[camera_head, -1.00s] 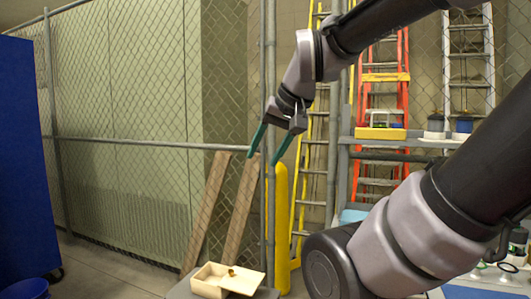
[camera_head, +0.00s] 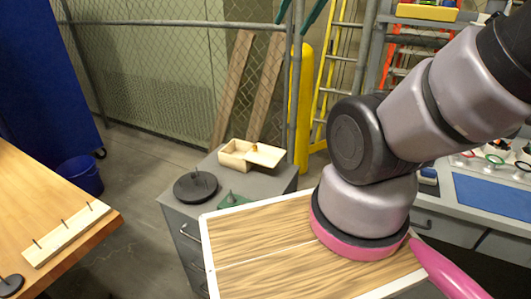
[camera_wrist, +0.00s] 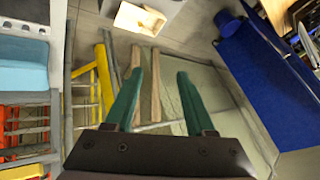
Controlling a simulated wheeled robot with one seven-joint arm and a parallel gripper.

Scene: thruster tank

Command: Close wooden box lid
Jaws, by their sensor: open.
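The small pale wooden box (camera_head: 234,160) stands on a grey cabinet beyond my arm. Its lid (camera_head: 266,155) is open and sticks out flat to the right of the box. A small brownish thing shows at the box's inner edge. The box also shows at the top of the wrist view (camera_wrist: 138,20), with its opening facing the camera. My gripper (camera_head: 291,27) has two teal fingers at the top of the head view, high above the box and apart from it. In the wrist view the fingers (camera_wrist: 160,74) are spread with nothing between them.
The grey cabinet (camera_head: 180,225) also holds a black round weight (camera_head: 195,187) and a green piece (camera_head: 233,200). A wooden table (camera_head: 30,190) with a pegged board (camera_head: 66,236) is at left. A yellow post (camera_head: 301,100) and fence stand behind the box.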

